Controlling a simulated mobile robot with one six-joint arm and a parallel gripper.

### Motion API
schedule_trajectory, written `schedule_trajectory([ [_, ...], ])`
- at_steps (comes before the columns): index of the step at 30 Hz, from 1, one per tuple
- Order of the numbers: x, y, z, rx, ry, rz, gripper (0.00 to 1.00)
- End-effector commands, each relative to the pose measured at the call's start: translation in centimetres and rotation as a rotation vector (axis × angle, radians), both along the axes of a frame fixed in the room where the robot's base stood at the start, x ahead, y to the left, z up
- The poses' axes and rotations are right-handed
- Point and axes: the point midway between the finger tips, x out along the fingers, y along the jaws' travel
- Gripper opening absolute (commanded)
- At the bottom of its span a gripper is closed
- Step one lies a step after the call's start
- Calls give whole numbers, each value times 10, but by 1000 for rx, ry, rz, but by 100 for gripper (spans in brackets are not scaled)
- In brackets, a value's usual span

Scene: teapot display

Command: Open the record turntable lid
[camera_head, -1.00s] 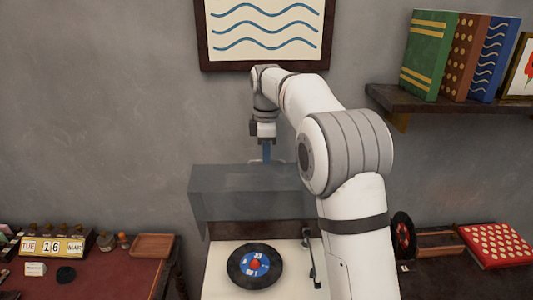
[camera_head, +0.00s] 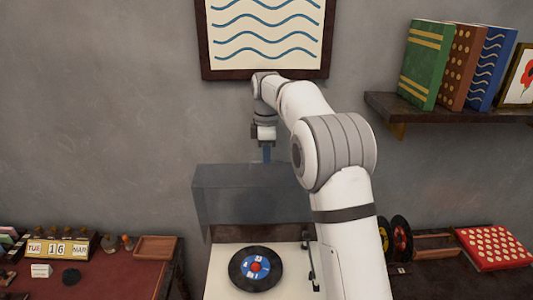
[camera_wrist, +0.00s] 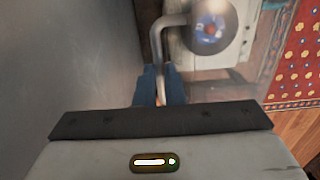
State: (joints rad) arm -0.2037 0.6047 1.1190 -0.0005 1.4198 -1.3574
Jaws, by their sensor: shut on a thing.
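The turntable lid (camera_head: 240,200) is a smoky see-through cover. It stands raised at the back of the turntable (camera_head: 222,270), near the wall. A black record with a blue label (camera_head: 256,267) lies on the white deck. My gripper (camera_head: 267,155) is at the top of the raised lid, its blue fingers pointing down. In the wrist view my gripper (camera_wrist: 160,90) is shut on the lid's curved metal handle (camera_wrist: 157,45). The record shows beyond it in the wrist view (camera_wrist: 210,28). My arm hides the lid's right end.
A framed wave picture (camera_head: 265,38) hangs above the gripper. A shelf (camera_head: 440,108) with books is on the right. A red table (camera_head: 100,270) with a calendar (camera_head: 57,249) stands left; a red dotted box (camera_head: 492,248) lies right.

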Motion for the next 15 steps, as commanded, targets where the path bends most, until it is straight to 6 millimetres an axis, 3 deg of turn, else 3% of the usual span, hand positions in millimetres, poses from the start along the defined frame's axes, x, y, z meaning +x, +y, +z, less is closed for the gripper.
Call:
schedule_trajectory([
  [2, 0, 1, 0, 2, -1, 0, 0],
  [3, 0, 1, 0, 2, -1, 0, 10],
  [6, 0, 1, 0, 2, -1, 0, 18],
  [15, 0, 1, 4, 2, -2, 0, 18],
])
